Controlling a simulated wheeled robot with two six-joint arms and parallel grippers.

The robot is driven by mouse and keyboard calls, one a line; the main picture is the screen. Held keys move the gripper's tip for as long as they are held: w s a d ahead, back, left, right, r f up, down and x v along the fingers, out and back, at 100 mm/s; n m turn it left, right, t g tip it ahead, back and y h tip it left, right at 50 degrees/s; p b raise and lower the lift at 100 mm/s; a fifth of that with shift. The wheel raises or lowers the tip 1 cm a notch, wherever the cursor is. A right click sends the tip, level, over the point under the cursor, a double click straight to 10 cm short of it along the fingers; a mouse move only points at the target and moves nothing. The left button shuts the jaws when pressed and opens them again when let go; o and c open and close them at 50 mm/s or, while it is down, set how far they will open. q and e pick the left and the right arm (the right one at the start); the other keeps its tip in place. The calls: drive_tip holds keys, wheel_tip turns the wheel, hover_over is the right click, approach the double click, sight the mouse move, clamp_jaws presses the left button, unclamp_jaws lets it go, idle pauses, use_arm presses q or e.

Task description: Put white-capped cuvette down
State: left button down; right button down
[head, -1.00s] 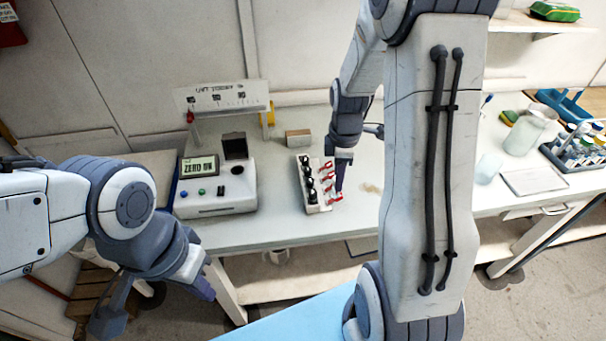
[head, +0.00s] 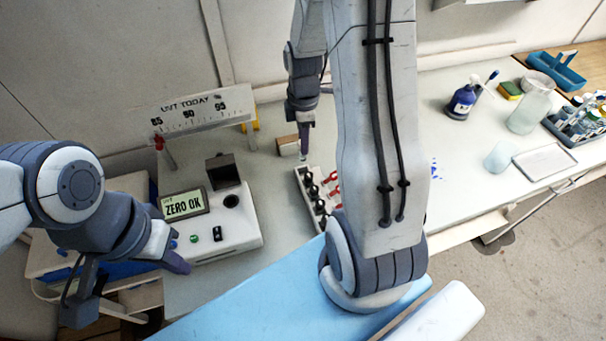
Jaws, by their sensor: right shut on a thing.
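My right gripper (head: 304,146) points down at the far end of the cuvette rack (head: 301,181). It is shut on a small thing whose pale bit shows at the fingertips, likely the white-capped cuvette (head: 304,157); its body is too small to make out. The white rack holds several black-capped and red-capped cuvettes; its right side is partly hidden by my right arm. I cannot tell whether the held piece touches the rack. My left gripper (head: 128,284) is open and empty at the lower left, in front of the photometer.
The photometer (head: 240,235) stands left of the rack, its lid up and its display reading "ZERO OK". A scale sign (head: 200,112) stands behind it. A small brown box (head: 288,146) is beside my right gripper. Bottles, a beaker and a tray fill the right.

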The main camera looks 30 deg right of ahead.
sight(303, 161)
wheel_tip(303, 161, down, 4)
drive_tip(key=shift+r+p, duration=0.1)
drive_tip(key=shift+p, duration=0.2)
wheel_tip(303, 161, down, 4)
drive_tip(key=shift+p, duration=0.45)
drive_tip(key=shift+f, duration=0.25)
drive_tip(key=shift+f, duration=0.15)
drive_tip(key=c, duration=0.9)
unclamp_jaws()
